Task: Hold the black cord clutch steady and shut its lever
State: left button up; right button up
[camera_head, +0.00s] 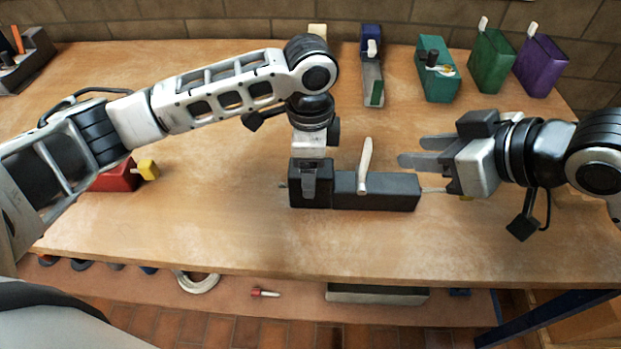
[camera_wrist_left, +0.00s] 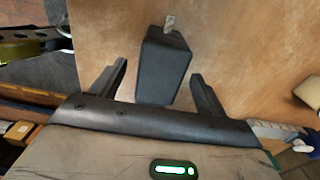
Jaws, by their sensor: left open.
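The black cord clutch (camera_head: 390,195) lies on the wooden workbench in the middle of the head view. Its cream lever (camera_head: 364,165) stands up, tilted slightly right. My left gripper (camera_head: 310,185) points down over the clutch's left end. In the left wrist view a black block of the clutch (camera_wrist_left: 164,68) stands between my two open left fingers (camera_wrist_left: 160,88), with gaps on both sides. My right gripper (camera_head: 411,150) is open and empty. It points left, right of the lever and apart from it.
The bench in front is clear.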

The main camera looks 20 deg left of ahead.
pick_arm(q)
jog(key=shift+f, duration=2.45)
jog(key=c, duration=1.3)
jog(key=shift+c, duration=0.2)
pick_arm(e)
jog(key=shift+c, duration=0.6)
jog(key=m+g+h, duration=0.1)
jog(key=m+h, duration=0.7)
jog(key=m, duration=0.1)
send_near(369, 144)
jog(key=x, duration=1.2)
jog(key=shift+w+f, duration=0.15)
jog(key=shift+f, duration=0.1)
